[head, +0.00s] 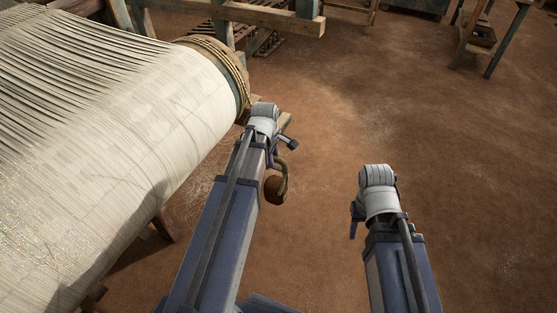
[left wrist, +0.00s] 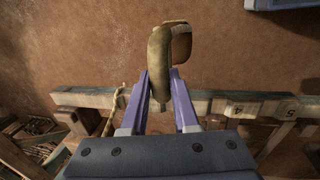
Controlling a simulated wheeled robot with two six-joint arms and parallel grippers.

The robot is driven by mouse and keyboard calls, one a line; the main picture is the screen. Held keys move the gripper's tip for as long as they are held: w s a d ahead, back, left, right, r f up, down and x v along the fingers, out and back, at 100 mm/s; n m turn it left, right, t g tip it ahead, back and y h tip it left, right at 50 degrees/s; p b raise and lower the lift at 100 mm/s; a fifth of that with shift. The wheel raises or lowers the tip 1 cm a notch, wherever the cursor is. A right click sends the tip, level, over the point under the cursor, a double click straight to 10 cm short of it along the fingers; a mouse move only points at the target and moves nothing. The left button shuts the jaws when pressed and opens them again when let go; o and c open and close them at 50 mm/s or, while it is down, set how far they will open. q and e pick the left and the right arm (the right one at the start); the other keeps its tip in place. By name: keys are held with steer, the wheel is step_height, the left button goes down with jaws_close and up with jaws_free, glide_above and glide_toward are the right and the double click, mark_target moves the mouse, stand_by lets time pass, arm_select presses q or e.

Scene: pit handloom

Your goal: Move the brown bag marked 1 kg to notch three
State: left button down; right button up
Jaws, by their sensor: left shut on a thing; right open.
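A brown, bag-like weight (head: 274,190) with a curved tan handle hangs below my left gripper (head: 285,150) in the head view. In the left wrist view, the purple fingers of my left gripper (left wrist: 162,100) are shut on this tan-brown thing (left wrist: 158,58). Its 1 kg mark cannot be read. A wooden bar (left wrist: 210,103) runs behind the fingers, with labels 4 (left wrist: 237,109) and 5 (left wrist: 290,107) at right. Notch three cannot be made out; the gripper covers part of the bar. My right gripper (head: 354,222) is open and empty over bare floor.
A large roll of pale warp threads (head: 130,130) fills the left of the head view, with rope (head: 225,62) around its end. A cord (left wrist: 115,105) hangs at the bar. A wooden stand (head: 490,35) is far right. The brown floor (head: 420,120) between is clear.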

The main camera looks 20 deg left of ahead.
arm_select(q)
steer(key=shift+w+a+f, duration=0.1)
steer(key=shift+w+a, duration=0.05)
steer(key=shift+a, duration=1.5)
steer(key=shift+w+a+f, duration=0.1)
steer(key=shift+a, duration=1.5)
steer(key=shift+w+a, duration=0.15)
steer(key=shift+a, duration=1.5)
steer(key=shift+a+f+b, duration=0.15)
steer(key=shift+f+b, duration=0.05)
steer(key=shift+b, duration=0.2)
steer(key=shift+f+b, duration=0.95)
steer(key=shift+s+f+b, duration=0.1)
steer(key=shift+f+b, duration=0.2)
steer(key=c, duration=0.6)
jaws_free()
steer(key=shift+r, duration=0.1)
